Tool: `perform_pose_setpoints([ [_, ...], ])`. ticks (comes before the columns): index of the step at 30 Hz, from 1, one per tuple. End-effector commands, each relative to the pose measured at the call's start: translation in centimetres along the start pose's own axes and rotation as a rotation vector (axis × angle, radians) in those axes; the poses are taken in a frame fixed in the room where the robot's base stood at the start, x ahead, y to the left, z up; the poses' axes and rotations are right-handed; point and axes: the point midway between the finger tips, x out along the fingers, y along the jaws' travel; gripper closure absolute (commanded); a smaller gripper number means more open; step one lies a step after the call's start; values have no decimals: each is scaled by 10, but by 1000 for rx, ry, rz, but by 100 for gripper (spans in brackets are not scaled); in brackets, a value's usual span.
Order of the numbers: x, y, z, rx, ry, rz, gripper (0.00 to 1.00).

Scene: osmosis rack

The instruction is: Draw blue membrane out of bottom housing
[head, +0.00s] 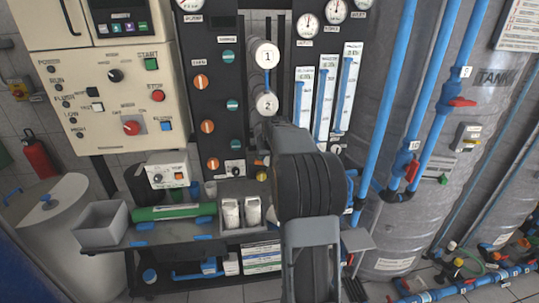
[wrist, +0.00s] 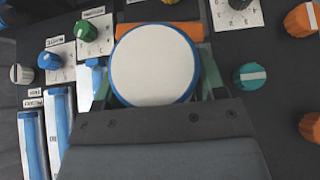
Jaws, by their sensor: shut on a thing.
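In the wrist view, a round white end face with a blue rim (wrist: 152,65) fills the space between the fingers of my gripper (wrist: 156,86). It looks like the end of the blue membrane, and my gripper is shut on it. The membrane's length and the housing mouth behind it are hidden, so I cannot tell how far it is out. In the head view, white round housing ends marked 1 (head: 267,57) and 2 (head: 267,104) sit one above the other on the rack. My arm hides the gripper, the membrane and most of what lies below housing 2.
An orange part (wrist: 160,32) shows behind the membrane end. Knobs, including a teal one (wrist: 249,76), surround it on the dark panel. Blue flow meters (head: 325,95) stand right of the housings. A bench below holds a green cylinder (head: 173,212), a grey bin (head: 100,224) and white containers (head: 231,212).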

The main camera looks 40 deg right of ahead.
Motion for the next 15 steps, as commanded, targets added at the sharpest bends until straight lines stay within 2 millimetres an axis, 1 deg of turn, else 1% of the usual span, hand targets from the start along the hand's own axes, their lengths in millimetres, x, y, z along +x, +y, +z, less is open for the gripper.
perform_pose_setpoints([
  [1, 0, 0, 0, 0, -1, 0, 59],
  [3, 0, 0, 0, 0, -1, 0, 66],
  [4, -1, 0, -1, 0, 4, 0, 66],
  [5, -1, 0, -1, 0, 4, 0, 71],
  [15, -5, 0, 7, 0, 4, 0, 71],
])
